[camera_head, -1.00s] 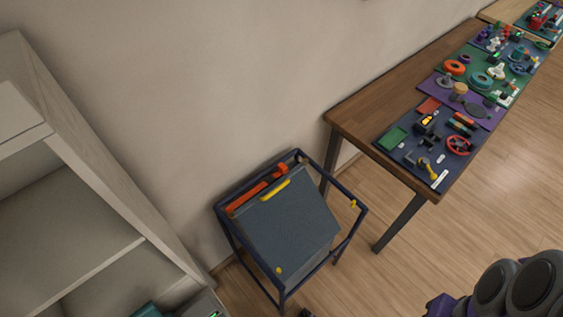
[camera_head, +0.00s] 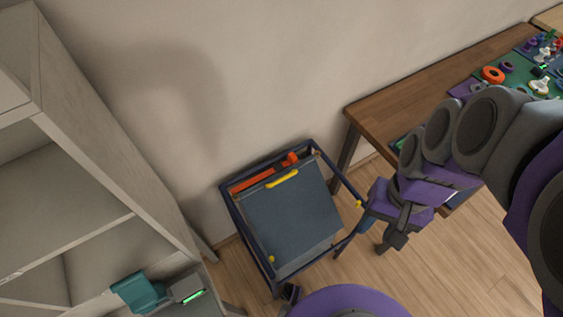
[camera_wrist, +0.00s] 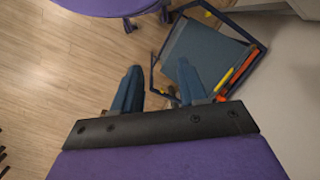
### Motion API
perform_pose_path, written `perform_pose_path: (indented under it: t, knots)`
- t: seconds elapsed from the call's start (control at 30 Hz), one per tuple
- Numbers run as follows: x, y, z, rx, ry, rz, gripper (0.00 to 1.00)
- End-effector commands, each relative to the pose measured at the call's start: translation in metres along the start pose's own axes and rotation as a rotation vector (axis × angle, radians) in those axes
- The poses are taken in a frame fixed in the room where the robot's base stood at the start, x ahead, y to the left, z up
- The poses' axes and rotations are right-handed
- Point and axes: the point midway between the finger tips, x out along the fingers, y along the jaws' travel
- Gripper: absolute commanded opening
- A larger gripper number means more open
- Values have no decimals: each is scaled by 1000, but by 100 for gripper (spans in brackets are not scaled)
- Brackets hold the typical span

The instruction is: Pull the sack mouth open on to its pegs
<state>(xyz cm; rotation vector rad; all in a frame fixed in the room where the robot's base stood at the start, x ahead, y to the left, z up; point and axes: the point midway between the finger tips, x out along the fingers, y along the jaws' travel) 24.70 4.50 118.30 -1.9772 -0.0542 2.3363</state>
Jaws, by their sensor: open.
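The sack is a blue-grey cloth panel (camera_head: 292,222) inside a dark blue frame stand (camera_head: 233,222) by the wall. A yellow bar (camera_head: 282,179) lies along its back edge. A small yellow peg (camera_head: 271,259) shows at the front left and another yellow piece (camera_head: 359,204) at the right rail. My gripper (camera_head: 392,240) is to the right of the stand, apart from the yellow bar. In the wrist view the gripper fingers (camera_wrist: 158,88) are spread with nothing between them. The sack (camera_wrist: 203,52) and yellow bar (camera_wrist: 223,82) lie beyond them. The sack's inside is hidden.
An orange-red bar (camera_head: 262,176) runs along the stand's back. A pale shelf unit (camera_head: 110,190) stands at the left, with a teal object (camera_head: 140,292) on it. A wooden table (camera_head: 400,103) with tool boards is at the right. Wood floor shows between stand and table.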

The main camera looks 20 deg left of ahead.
Motion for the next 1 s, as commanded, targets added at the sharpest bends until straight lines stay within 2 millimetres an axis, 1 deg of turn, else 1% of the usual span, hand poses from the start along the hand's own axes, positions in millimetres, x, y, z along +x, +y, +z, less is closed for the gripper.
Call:
perform_pose_path:
  t: [0.03, 0.27, 0.53, 0.77, 1.0]
  knots:
    - [-3, -6, -12, 5, -3, -14, 42]
    - [-2, -41, -61, 44, -19, -73, 42]
    - [9, -81, -117, 110, -38, -142, 42]
    - [27, -111, -162, 182, -63, -192, 42]
    - [55, -139, -206, 271, -85, -235, 42]
